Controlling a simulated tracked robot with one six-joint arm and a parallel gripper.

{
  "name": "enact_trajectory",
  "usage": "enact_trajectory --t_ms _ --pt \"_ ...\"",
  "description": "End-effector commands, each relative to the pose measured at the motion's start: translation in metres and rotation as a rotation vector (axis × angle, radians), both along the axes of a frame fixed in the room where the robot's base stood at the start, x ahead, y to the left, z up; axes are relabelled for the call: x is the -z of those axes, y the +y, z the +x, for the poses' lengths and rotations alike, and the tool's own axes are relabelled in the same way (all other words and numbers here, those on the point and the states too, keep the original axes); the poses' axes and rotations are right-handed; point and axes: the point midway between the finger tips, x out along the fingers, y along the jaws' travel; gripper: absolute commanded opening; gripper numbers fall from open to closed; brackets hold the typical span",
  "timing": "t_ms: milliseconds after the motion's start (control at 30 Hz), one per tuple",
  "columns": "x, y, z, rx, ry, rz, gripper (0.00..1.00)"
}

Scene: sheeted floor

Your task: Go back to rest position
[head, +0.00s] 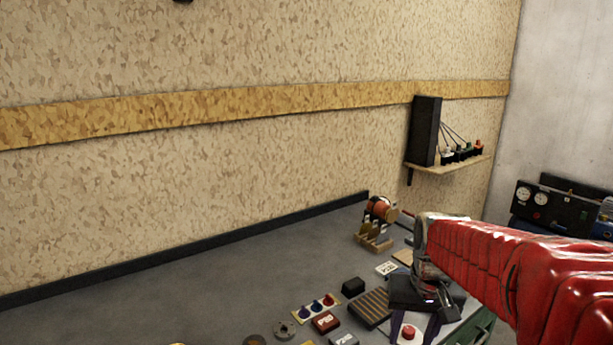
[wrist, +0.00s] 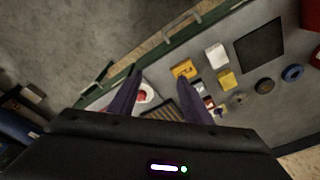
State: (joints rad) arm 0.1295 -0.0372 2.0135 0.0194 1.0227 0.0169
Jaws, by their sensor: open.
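My arm, in a red sleeve, reaches in from the right in the head view. My gripper (head: 414,322) is at its end, low over the right part of the grey bench. In the wrist view my gripper (wrist: 155,80) shows two dark fingers spread well apart. It is open, with nothing held between the fingers. A red round button on a white base (head: 408,333) lies near the fingertips in the head view. It also shows beside the left finger in the wrist view (wrist: 143,95). I cannot tell whether a finger touches it.
The bench (head: 220,300) holds several small parts, including a dark striped block (head: 370,308) and blue and red knobs (head: 317,306). An orange spool (head: 381,209) stands at the back. A wall shelf (head: 450,164) carries a black box. The bench's left part is clear.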

Motion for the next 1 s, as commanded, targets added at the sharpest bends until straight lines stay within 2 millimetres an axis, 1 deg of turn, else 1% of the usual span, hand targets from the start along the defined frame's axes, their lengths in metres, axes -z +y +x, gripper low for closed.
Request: enact_trajectory --t_ms 33,333,600,833,1000 --pt "-0.002 0.003 -0.01 -0.009 -0.013 -0.003 0.45" --pt "-0.005 0.019 -0.061 -0.05 -0.086 -0.022 0.45" --pt "-0.003 0.03 -0.105 -0.081 -0.148 -0.034 0.45" --pt "-0.003 0.04 -0.14 -0.106 -0.197 -0.04 0.45" --pt "-0.01 0.045 -0.158 -0.123 -0.253 -0.043 0.45"
